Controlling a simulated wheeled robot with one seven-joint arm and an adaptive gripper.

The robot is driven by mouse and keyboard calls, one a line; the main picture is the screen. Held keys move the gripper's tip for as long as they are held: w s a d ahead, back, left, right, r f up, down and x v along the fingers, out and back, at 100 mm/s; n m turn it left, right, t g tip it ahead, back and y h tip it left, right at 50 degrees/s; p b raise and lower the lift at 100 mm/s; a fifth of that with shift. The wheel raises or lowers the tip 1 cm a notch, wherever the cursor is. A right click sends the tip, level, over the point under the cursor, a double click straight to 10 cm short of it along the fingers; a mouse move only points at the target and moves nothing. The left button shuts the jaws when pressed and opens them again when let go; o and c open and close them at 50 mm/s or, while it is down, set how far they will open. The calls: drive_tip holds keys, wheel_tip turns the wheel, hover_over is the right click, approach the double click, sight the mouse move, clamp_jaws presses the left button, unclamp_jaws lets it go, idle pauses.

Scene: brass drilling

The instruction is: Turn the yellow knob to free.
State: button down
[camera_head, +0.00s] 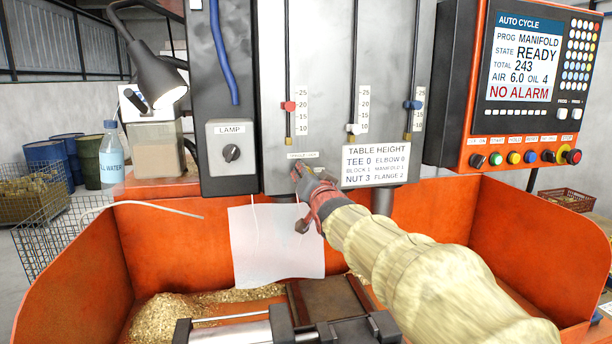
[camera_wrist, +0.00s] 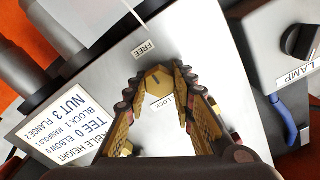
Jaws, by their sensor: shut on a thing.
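The yellow knob (camera_wrist: 157,80) shows in the wrist view on the grey machine panel, between the two fingers of my gripper (camera_wrist: 158,72). The fingers are shut on it, one on each side. A small FREE label (camera_wrist: 144,49) lies just above the knob in this view, and a LOCK label, partly covered, lies just below it. The exact direction of the knob's pointer is hard to tell. In the head view my gripper (camera_head: 306,180) reaches the lower panel, below a small label strip (camera_head: 302,155), and hides the knob.
A TABLE HEIGHT sign (camera_head: 376,162) is right of my gripper. The control screen (camera_head: 524,58) with several buttons stands at right. An orange tray (camera_head: 170,235) with brass chips and a vise lie below.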

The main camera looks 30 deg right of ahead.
idle(0.3)
drive_tip(key=c, duration=1.6)
unclamp_jaws()
drive_tip(key=shift+o, duration=0.6)
drive_tip(key=shift+s, duration=0.1)
drive_tip(key=v, duration=1.2)
